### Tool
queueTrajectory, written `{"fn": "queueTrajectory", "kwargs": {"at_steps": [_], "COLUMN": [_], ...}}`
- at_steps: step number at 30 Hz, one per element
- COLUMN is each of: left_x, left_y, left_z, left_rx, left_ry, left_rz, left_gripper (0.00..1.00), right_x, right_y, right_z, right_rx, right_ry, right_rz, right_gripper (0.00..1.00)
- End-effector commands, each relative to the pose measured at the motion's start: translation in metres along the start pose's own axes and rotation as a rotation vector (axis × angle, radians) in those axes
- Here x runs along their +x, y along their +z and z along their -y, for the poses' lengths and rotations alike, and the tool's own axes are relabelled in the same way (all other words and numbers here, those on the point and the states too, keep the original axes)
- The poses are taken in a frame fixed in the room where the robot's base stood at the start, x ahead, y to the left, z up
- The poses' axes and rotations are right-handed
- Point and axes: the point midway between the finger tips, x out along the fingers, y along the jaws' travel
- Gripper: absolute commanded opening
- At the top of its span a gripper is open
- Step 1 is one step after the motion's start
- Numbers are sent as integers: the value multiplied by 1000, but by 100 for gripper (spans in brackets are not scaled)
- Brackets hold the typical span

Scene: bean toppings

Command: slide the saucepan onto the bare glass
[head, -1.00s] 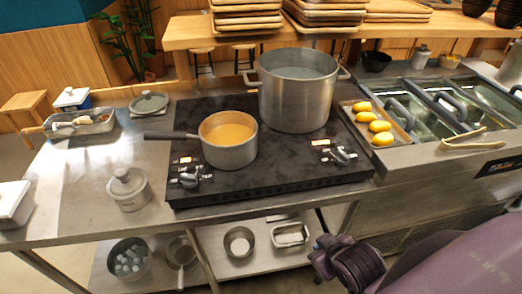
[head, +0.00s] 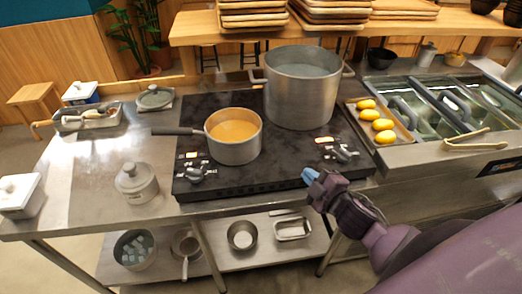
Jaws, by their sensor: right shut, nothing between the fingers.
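The saucepan (head: 234,146) holds an orange liquid and sits on the left part of the black glass cooktop (head: 262,184). Its dark handle (head: 177,131) points left, past the cooktop's left edge. A large steel stockpot (head: 301,92) stands at the back right of the cooktop. Bare glass shows in front of the stockpot and to the right of the saucepan. My right gripper (head: 308,175) is shut and empty near the cooktop's front edge, to the right of the saucepan and apart from it. My left gripper is not in view.
Control knobs (head: 342,153) sit on the cooktop's front right, with more at front left. A lidded pot (head: 136,183) stands left of the cooktop. A tray of yellow items (head: 383,124) lies to the right. A lower shelf (head: 265,239) holds several pans.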

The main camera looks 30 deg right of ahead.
Motion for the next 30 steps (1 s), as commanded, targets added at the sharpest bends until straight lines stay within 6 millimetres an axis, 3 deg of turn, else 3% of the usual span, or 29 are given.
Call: {"fn": "queueTrajectory", "kwargs": {"at_steps": [6,15,23,30], "left_x": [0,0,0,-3], "left_y": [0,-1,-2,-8], "left_z": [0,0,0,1], "left_rx": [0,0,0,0], "left_ry": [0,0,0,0], "left_rz": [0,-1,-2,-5], "left_gripper": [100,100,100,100], "right_x": [18,19,21,48], "right_y": [-13,-17,-21,-42], "right_z": [-7,-2,1,7], "right_rx": [-275,-525,-569,-568], "right_ry": [15,-23,-35,-32], "right_rz": [-308,-620,-683,-683], "right_gripper": [0,0,0,0]}}
